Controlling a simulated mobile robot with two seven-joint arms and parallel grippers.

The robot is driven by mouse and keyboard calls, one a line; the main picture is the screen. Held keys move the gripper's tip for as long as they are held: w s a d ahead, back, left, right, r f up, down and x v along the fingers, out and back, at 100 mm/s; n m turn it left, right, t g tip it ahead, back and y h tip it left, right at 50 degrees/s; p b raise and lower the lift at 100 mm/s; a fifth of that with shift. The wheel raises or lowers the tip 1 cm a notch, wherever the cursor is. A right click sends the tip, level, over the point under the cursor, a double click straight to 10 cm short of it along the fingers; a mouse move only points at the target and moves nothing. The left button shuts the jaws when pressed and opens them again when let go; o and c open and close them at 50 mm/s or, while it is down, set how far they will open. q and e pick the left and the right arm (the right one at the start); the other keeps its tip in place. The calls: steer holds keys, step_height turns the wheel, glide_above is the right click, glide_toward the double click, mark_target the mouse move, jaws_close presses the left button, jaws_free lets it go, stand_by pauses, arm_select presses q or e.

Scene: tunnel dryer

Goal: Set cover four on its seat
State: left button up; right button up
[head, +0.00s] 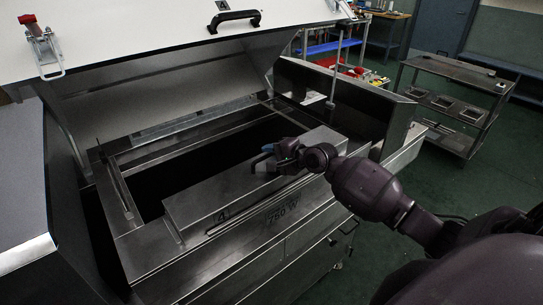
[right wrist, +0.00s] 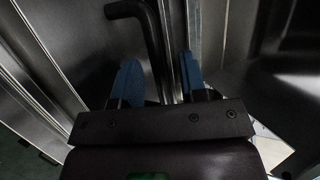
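Cover four (head: 205,195) is a long grey metal box-shaped cover marked 4, along the front edge of the dryer's dark opening in the head view. I cannot tell whether it sits fully down on its seat. My right gripper (head: 268,160) is over the right half of the cover. In the right wrist view, the two blue fingertips (right wrist: 160,82) of this gripper stand apart on either side of a bent black bar (right wrist: 155,40), which looks like a handle. Gaps show between the bar and the fingers. My left gripper is not in view.
The dryer's white lid (head: 140,25) is raised, with a black handle (head: 234,20) and a red-gripped latch (head: 38,45). The dryer's front panel (head: 300,225) faces me. A trolley (head: 455,90) with several metal pieces stands at the right. Green floor is clear around it.

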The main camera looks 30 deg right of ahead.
steer(key=shift+r, duration=0.3)
steer(key=v, duration=1.2)
steer(key=s+a+f+n+h, duration=0.1)
steer(key=s+a+f+n, duration=0.2)
steer(key=f, duration=0.4)
steer(key=s+a+f+n+h, duration=0.1)
steer(key=s+f+n, duration=0.2)
steer(key=s+f, duration=0.35)
steer(key=s+a+f+n+h, duration=0.3)
steer(key=s+a+f+n, duration=0.6)
steer(key=a+f+n, duration=0.1)
steer(key=shift+s+a+f+g, duration=0.15)
steer(key=shift+s+g, duration=0.1)
steer(key=shift+g, duration=0.15)
